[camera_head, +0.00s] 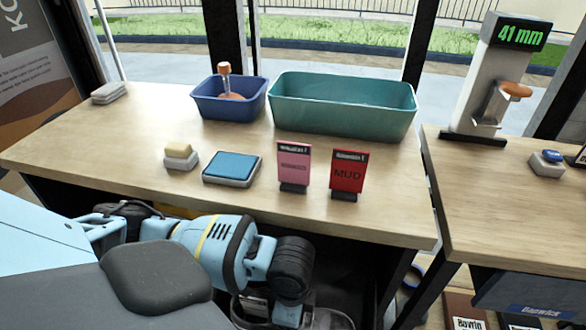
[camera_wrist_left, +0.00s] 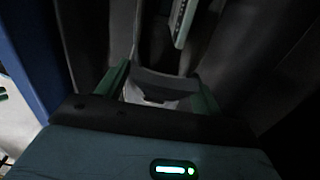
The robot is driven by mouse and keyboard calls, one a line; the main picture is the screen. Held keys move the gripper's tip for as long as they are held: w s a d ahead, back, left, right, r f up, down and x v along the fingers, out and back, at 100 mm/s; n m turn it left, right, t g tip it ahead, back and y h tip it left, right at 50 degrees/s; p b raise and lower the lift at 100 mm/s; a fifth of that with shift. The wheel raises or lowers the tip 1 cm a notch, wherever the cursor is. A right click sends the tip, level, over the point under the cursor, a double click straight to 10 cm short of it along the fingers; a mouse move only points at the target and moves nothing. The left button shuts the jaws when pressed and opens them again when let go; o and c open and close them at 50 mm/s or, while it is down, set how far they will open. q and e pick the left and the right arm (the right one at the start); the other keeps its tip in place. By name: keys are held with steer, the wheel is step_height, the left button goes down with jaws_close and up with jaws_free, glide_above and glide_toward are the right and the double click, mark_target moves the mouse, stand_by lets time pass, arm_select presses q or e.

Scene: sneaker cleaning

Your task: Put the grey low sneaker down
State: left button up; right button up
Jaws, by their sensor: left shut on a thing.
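My left gripper (camera_wrist_left: 161,76) is shut on a dark grey thing with a pale part, which I take to be the grey low sneaker (camera_wrist_left: 165,82). In the left wrist view it sits between the two green fingers, and only part of it shows in dim light. In the head view my left arm reaches in from the left and bends down in front of the table's front edge. The fingers and the sneaker cannot be made out clearly there. My right gripper is not in view.
The wooden table (camera_head: 110,150) bears a blue bin (camera_head: 228,107), a teal tub (camera_head: 340,108), a blue pad (camera_head: 231,167), a sponge block (camera_head: 179,156), a pink sign (camera_head: 293,163) and a red MUD sign (camera_head: 347,172). A gauge (camera_head: 490,80) stands on the right table.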

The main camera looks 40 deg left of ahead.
arm_select(q)
steer(key=shift+f, duration=0.1)
steer(key=o, duration=1.2)
steer(key=shift+c, duration=0.2)
steer(key=o, duration=0.4)
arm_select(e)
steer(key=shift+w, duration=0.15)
arm_select(q)
steer(key=shift+r, duration=0.2)
step_height(320, 180, up, 11)
steer(key=p, duration=0.3)
steer(key=shift+r, duration=0.4)
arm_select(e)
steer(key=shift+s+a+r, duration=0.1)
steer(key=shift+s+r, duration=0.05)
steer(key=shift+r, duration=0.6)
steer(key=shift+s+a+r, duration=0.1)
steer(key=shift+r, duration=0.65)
